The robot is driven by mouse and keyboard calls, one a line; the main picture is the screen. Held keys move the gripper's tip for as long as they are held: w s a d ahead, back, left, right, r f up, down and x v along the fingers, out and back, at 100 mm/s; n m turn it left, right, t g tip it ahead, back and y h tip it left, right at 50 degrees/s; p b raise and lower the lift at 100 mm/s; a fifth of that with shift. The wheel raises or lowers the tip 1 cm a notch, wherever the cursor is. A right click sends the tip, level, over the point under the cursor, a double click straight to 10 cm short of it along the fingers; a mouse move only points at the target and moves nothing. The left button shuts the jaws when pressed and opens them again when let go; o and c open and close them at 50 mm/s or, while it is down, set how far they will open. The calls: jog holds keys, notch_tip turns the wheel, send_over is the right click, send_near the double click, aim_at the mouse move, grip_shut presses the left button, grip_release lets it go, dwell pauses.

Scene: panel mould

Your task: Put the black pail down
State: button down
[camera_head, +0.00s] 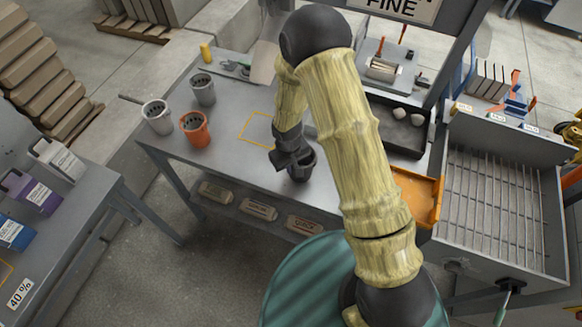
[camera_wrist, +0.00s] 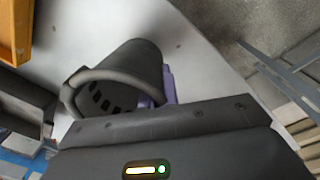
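The black pail (camera_head: 301,174) is at the near side of the grey workbench (camera_head: 235,158), below my gripper (camera_head: 293,162). In the wrist view the pail (camera_wrist: 128,75) is dark grey, with its open mouth toward the lower left and slots inside. A purple finger pad shows outside its wall and another purple bit shows inside the mouth, so my gripper (camera_wrist: 160,98) is shut on the pail's wall. I cannot tell whether the pail's base touches the bench.
A yellow outlined square (camera_head: 258,129) on the bench is empty. Two grey pails (camera_head: 157,118) (camera_head: 203,90) and an orange pail (camera_head: 195,130) stand to its left. A black tray (camera_head: 398,128) and an orange tray (camera_head: 418,197) lie to the right.

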jog(key=shift+f, duration=0.45)
jog(key=shift+d+f, duration=0.2)
jog(key=shift+f, duration=0.05)
jog(key=shift+s+f, duration=0.1)
jog(key=shift+f, duration=0.05)
jog(key=c, duration=1.7)
grip_release()
